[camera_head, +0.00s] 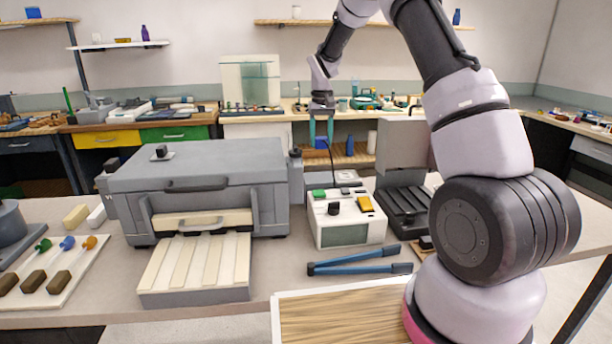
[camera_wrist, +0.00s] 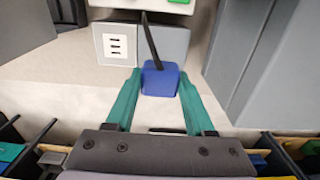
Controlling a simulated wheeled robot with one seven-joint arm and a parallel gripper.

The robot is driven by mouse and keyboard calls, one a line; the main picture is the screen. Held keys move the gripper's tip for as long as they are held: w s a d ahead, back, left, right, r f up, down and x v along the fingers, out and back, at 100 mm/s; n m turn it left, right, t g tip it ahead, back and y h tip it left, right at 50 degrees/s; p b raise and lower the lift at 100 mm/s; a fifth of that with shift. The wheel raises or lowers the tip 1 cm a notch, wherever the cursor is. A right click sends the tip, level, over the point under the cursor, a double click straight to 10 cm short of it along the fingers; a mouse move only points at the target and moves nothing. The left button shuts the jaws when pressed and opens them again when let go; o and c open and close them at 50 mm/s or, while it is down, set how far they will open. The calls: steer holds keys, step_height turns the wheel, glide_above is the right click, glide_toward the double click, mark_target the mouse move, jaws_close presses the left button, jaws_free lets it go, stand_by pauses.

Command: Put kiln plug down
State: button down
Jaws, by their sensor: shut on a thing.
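The kiln plug (camera_wrist: 160,80) is a blue block with a black cord (camera_wrist: 151,40) running from it. My gripper (camera_wrist: 158,92) is shut on it, with the plug between the teal fingertips. In the head view, my gripper (camera_head: 321,138) points down behind the bench equipment, and the blue plug (camera_head: 321,144) shows between its fingers. The cord (camera_head: 331,163) hangs down toward the bench. The grey kiln (camera_head: 200,178) stands to the left with its lid down.
A white socket block (camera_wrist: 116,45) and a grey block (camera_wrist: 163,46) lie ahead of the plug. A white control box (camera_head: 345,226) and an open dark press (camera_head: 405,200) stand nearby. Blue tongs (camera_head: 360,262) lie in front. Pale bench surface (camera_wrist: 85,85) is clear left of the fingers.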

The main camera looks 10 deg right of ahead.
glide_above(318, 177)
step_height(318, 177, down, 6)
steer(key=shift+s+r, duration=0.15)
steer(key=shift+f, duration=1.9)
steer(key=shift+f, duration=0.25)
steer(key=shift+f, duration=0.4)
steer(key=shift+c, duration=1.3)
jaws_free()
